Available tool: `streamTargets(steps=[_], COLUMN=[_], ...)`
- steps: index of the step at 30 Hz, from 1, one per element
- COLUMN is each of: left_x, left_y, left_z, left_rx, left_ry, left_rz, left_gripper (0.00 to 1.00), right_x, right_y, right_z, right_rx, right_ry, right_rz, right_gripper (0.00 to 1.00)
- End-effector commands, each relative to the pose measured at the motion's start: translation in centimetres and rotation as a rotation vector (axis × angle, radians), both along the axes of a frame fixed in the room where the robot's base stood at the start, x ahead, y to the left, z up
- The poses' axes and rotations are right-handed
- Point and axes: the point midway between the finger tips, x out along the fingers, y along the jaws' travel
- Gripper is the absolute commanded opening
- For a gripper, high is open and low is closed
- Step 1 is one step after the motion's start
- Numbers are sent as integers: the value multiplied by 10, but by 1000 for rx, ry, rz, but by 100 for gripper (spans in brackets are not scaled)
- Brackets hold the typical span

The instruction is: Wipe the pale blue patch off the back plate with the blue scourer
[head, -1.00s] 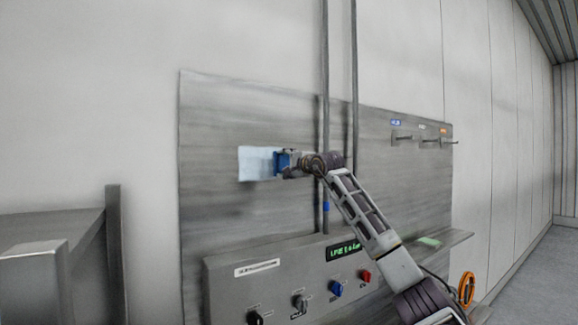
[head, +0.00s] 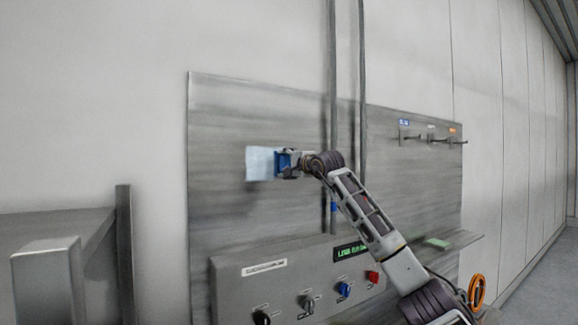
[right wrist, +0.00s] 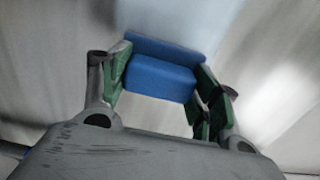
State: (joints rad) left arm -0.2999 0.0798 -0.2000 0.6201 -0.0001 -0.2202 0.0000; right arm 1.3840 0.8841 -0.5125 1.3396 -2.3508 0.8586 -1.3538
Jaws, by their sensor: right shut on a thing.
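The pale blue patch (head: 259,163) is on the grey back plate (head: 225,120), left of its middle. My right gripper (head: 291,163) is at the patch's right side, shut on the blue scourer (head: 282,164). In the right wrist view the scourer (right wrist: 158,78) sits between the green-padded fingers of the gripper (right wrist: 160,85), with a pale blue area beyond it. The scourer is at or very near the plate; I cannot tell if it touches. The scourer and gripper hide part of the patch area. My left gripper is not in view.
A control box (head: 290,275) with several knobs and a green display juts out below. Two vertical pipes (head: 332,60) run by the plate. Hooks (head: 425,139) stick out at upper right. A green pad (head: 437,243) lies on a shelf at right. A metal stand (head: 50,285) is at lower left.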

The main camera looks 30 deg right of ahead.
Motion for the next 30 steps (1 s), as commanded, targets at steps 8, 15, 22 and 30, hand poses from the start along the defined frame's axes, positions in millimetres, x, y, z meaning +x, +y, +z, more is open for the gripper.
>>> streamTargets(steps=[8,15,22,30], left_x=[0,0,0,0], left_y=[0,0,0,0], left_z=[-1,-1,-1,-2], left_rx=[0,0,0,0], left_ry=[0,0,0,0], left_rz=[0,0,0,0], left_gripper=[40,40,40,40], right_x=[2,3,3,3], right_y=[16,27,28,31], right_z=[0,0,-1,-1], right_rx=[0,1,1,0], right_ry=[0,0,0,0], right_rz=[2,2,2,2], right_gripper=[43,43,43,43])
